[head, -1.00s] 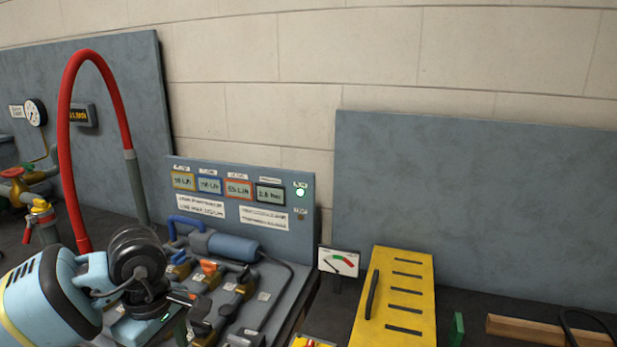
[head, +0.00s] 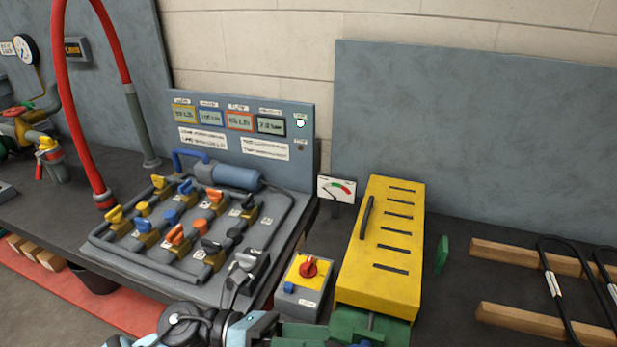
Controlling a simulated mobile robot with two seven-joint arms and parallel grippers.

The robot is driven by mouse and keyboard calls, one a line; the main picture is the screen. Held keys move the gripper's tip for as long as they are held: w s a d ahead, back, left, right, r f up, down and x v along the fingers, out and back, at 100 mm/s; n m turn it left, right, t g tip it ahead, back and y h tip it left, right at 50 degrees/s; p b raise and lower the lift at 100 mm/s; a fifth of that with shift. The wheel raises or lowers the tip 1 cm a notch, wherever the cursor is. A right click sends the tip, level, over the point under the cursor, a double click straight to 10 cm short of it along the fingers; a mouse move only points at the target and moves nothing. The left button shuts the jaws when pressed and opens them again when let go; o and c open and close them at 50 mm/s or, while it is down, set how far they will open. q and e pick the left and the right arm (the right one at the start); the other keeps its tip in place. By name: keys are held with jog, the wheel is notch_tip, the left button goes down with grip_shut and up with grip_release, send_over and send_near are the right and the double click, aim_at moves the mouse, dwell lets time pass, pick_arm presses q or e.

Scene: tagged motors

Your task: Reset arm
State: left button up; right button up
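One of my arms shows at the bottom centre of the head view, with a dark round wrist joint and a light blue part pointing right. It seems to be my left arm, and its gripper (head: 268,327) is partly cut off by the bottom edge, so its fingers cannot be made out. It is in front of the valve board (head: 150,272) and below the grey box with a red knob (head: 309,267). I see nothing clearly held. My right gripper is not in view.
The valve board carries several coloured handles below a display panel (head: 240,130). A yellow slotted box (head: 385,245) stands right of centre, beside a small gauge (head: 337,189). Wooden bars (head: 527,257) and black cables lie at the right. A red hose (head: 77,110) arches at the left.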

pick_arm(q)
jog(key=a+f+n+t+y, duration=0.35)
jog(key=n+t, duration=0.25)
jog(key=n, duration=0.5)
jog(key=w+a+f+n+t+y+p, duration=0.1)
jog(key=a+f+n+t+y, duration=0.25)
jog(key=n+t, duration=0.45)
jog(key=a+f+n+t+y, duration=0.3)
jog(key=a+f+n+t, duration=0.15)
jog(key=n, duration=0.85)
jog(key=s+a+f+n+g+y, duration=0.3)
jog(key=s+f+n, duration=0.3)
jog(key=s+f, duration=0.2)
jog(key=s+a+f+n+g+y+p, duration=0.1)
jog(key=s+a+f+n+g+y, duration=0.2)
jog(key=s+f, duration=0.6)
jog(key=s+a+n+g, duration=0.1)
jog(key=s+a+n, duration=0.1)
jog(key=n, duration=0.1)
jog(key=shift+a+f+g+y, duration=0.15)
jog(key=shift+a+g+y, duration=0.2)
jog(key=shift+y, duration=0.05)
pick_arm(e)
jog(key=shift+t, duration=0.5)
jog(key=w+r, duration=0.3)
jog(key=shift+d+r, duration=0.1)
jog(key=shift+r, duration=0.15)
